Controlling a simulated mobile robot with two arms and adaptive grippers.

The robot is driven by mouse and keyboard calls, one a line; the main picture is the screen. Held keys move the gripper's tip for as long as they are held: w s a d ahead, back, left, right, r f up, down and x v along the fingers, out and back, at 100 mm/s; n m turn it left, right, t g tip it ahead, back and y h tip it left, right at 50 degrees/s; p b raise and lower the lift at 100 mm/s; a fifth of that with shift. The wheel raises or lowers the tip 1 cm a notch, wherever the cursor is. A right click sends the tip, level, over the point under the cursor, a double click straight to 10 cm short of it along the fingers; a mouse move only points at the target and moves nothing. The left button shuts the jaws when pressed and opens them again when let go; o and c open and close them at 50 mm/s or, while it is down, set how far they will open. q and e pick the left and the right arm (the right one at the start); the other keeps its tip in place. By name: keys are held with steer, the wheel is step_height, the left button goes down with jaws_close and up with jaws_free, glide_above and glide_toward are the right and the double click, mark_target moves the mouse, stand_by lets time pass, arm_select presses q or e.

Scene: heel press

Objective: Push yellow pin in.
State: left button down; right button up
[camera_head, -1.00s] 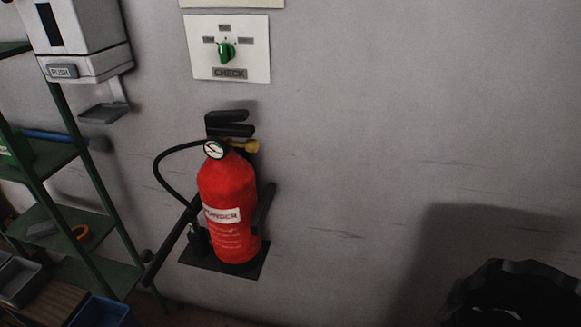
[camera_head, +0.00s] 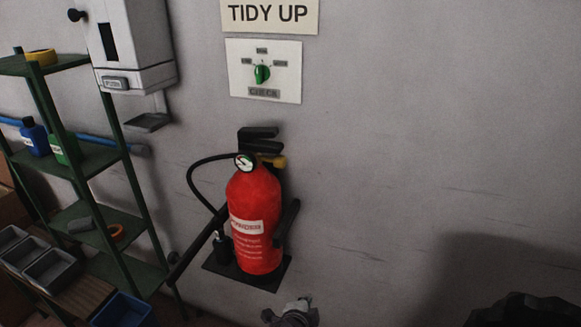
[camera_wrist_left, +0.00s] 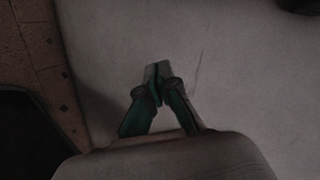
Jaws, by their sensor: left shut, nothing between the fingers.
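A red fire extinguisher (camera_head: 254,215) stands upright on a black wall bracket (camera_head: 268,281). The yellow pin (camera_head: 277,161) sticks out to the right below the black handle (camera_head: 258,138), beside the round gauge (camera_head: 244,162). How deep the pin sits cannot be told. My left gripper (camera_head: 307,300) is at the bottom edge of the head view, below and right of the extinguisher and apart from it. In the left wrist view its fingers (camera_wrist_left: 158,72) are together and empty, with pale wall beyond. My right gripper is not in view.
A green shelf (camera_head: 95,160) with bottles and trays stands at the left. A white dispenser (camera_head: 135,45) and a panel with a green knob (camera_head: 263,72) are on the wall. A black object (camera_head: 520,310) is at lower right. The wall right of the extinguisher is clear.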

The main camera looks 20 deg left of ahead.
mark_target(272, 160)
arm_select(q)
step_height(272, 160, up, 34)
steer(key=w+a+m+t+y, duration=0.1)
steer(key=a+t+y, duration=0.1)
steer(key=t, duration=0.4)
steer(key=shift+f+m+y, duration=0.2)
steer(key=shift+m+y, duration=0.1)
steer(key=shift+y, duration=0.4)
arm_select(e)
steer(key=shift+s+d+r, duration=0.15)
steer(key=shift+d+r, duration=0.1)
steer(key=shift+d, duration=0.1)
arm_select(q)
steer(key=shift+w+a, duration=0.1)
steer(key=w+a+p, duration=0.4)
steer(key=w+a, duration=0.2)
steer(key=w, duration=0.4)
steer(key=shift+f, duration=0.25)
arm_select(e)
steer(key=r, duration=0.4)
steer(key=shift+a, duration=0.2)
